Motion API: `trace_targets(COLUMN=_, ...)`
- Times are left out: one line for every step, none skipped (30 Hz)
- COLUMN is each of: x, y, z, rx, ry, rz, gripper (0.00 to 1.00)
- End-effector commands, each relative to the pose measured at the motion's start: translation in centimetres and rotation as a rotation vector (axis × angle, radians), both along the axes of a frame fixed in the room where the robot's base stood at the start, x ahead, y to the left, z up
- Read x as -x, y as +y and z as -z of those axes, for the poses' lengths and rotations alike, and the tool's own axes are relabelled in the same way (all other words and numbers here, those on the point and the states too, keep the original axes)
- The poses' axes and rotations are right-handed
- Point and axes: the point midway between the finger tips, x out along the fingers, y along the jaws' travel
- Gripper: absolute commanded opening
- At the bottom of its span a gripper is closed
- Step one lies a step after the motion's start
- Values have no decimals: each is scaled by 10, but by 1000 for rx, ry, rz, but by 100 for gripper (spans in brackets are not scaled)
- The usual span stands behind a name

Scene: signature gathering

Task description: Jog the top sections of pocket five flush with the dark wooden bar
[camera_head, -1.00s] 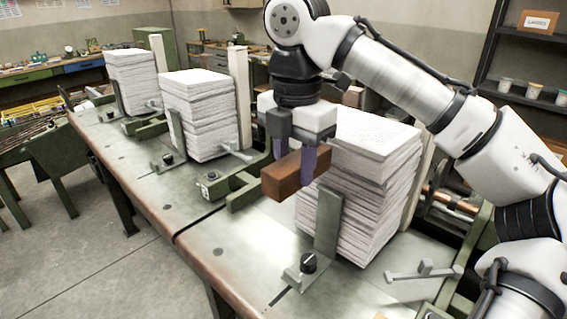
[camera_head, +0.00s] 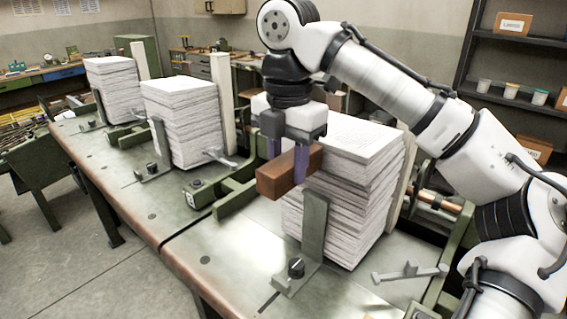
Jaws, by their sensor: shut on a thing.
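My gripper (camera_head: 290,162) is shut on the dark wooden bar (camera_head: 275,180), a reddish-brown block held level between its purple fingers. The bar is at the near left side of the nearest paper stack (camera_head: 350,195), at the height of its upper sections. The bar overlaps the stack in the view, and I cannot tell whether they touch. The stack's layers look slightly uneven along the side. A green upright guide plate (camera_head: 314,226) stands in front of the stack. The gripper hides part of the stack's top. No pocket number is readable.
Two more paper stacks, one in the middle (camera_head: 182,120) and one farther back (camera_head: 112,85), stand in their own pockets along the bench (camera_head: 185,225). Pale posts (camera_head: 222,100) stand behind them. A metal handle (camera_head: 408,271) sticks out at right. The bench front is clear.

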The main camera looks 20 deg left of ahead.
Motion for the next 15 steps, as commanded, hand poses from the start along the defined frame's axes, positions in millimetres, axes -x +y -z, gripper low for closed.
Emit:
trace_targets(x=-2, y=-1, z=0, rx=-1, ry=-1, rz=3, gripper=13)
trace_targets(x=-4, y=-2, z=0, rx=0, ry=-1, rz=3, gripper=13)
trace_targets(x=-5, y=-2, z=0, rx=0, ry=-1, rz=3, gripper=13)
trace_targets(x=-6, y=-3, z=0, rx=0, ry=-1, rz=4, gripper=13)
trace_targets(x=-8, y=-3, z=0, rx=0, ry=-1, rz=4, gripper=13)
trace_targets(x=-9, y=-3, z=0, rx=-1, ry=-1, rz=4, gripper=13)
trace_targets(x=-11, y=-4, z=0, rx=-1, ry=-1, rz=4, gripper=13)
trace_targets(x=-12, y=-4, z=0, rx=-1, ry=-1, rz=4, gripper=13)
trace_targets(x=-13, y=-5, z=0, rx=0, ry=-2, rz=4, gripper=13)
trace_targets(x=-14, y=-5, z=0, rx=0, ry=-2, rz=4, gripper=13)
trace_targets(x=-15, y=-6, z=0, rx=0, ry=-2, rz=4, gripper=13)
trace_targets(x=-17, y=-6, z=0, rx=0, ry=-2, rz=4, gripper=13)
trace_targets(x=-18, y=-7, z=0, rx=0, ry=-2, rz=4, gripper=13)
trace_targets(x=-19, y=-7, z=0, rx=0, ry=-2, rz=4, gripper=13)
trace_targets(x=-21, y=-8, z=0, rx=0, ry=-2, rz=4, gripper=13)
